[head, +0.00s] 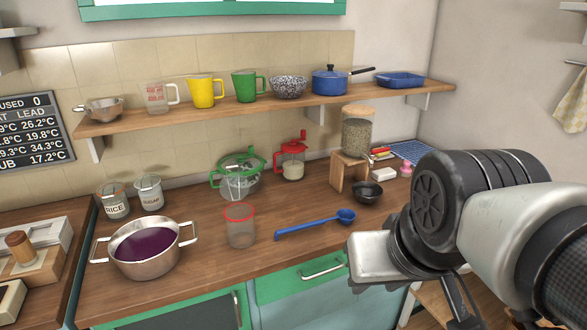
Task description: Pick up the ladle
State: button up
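The blue ladle (308,226) lies flat on the wooden counter (205,285) near its front edge. Its round bowl is at the right end and its handle runs to the left. My gripper (458,302) is at the lower right, apart from the ladle and to its right. Only dark parts of it show below my wrist, and the fingertips are not clear. I cannot tell whether it is open or shut.
A clear red-rimmed cup (240,228) stands left of the ladle, and a metal pot (146,250) of purple liquid farther left. A small black bowl (367,192) sits behind the ladle's bowl. A shelf (300,101) with jugs and pans runs above.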

aim_at(346, 216)
jog(key=u, duration=1.3)
jog(key=l+z, duration=0.1)
jog(key=z, duration=0.25)
jog(key=i+l+z, duration=0.1)
jog(key=z, duration=0.2)
jog(key=k+l+z, duration=0.1)
jog(key=l+z, duration=0.15)
jog(key=z, duration=0.2)
jog(key=i+l+u, duration=0.25)
jog(key=i, duration=0.3)
jog(key=i+l+u, duration=0.25)
jog(key=i+l, duration=0.25)
jog(key=i, duration=0.05)
